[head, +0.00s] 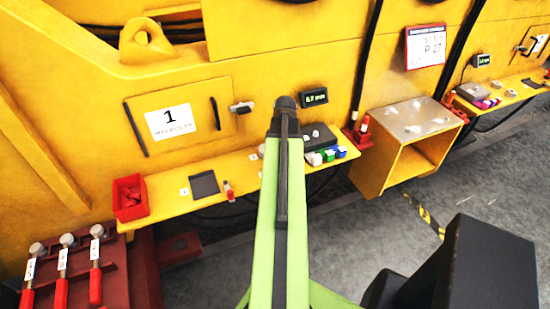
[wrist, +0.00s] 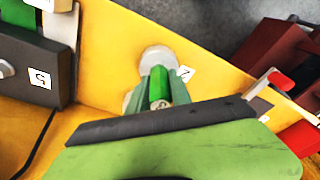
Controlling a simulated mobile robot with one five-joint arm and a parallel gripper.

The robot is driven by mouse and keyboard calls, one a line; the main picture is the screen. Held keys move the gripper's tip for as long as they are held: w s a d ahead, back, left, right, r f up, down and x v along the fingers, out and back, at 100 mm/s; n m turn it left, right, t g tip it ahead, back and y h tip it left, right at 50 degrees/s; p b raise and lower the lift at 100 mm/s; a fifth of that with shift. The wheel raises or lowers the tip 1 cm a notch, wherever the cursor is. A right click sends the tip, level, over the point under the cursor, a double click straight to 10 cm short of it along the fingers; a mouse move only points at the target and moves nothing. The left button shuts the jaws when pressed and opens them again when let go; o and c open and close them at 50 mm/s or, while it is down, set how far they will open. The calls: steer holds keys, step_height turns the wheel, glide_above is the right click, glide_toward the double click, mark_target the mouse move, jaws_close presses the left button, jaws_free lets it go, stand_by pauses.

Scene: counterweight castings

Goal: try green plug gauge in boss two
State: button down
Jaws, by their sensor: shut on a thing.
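My gripper (wrist: 160,80) is shut on a green plug gauge (wrist: 159,88), whose near end faces the wrist camera. A pale round boss (wrist: 157,57) shows just beyond the gauge on the yellow shelf, beside a white tag (wrist: 185,73) that seems to read 2. The gauge overlaps the boss in the wrist view, and its far end is hidden, so I cannot tell whether it is inside, touching or apart. In the head view my arm hides the gripper and gauge; a pale round boss (head: 262,150) shows just left of the arm.
On the yellow shelf (head: 160,199) are a red bin (head: 131,198), a dark pad (head: 204,184) and a small red piece (head: 228,191). Right of my arm stand a dark block (head: 319,137) and several coloured pieces (head: 329,155). A yellow stand (head: 408,121) is farther right.

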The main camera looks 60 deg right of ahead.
stand_by(0.3)
steer(key=c, duration=1.1)
jaws_free()
step_height(320, 180, up, 17)
steer(key=s+p, duration=0.2)
steer(key=p, duration=1.5)
steer(key=shift+s+r, duration=0.15)
steer(key=shift+s, duration=0.2)
step_height(320, 180, up, 12)
steer(key=p, duration=1.2)
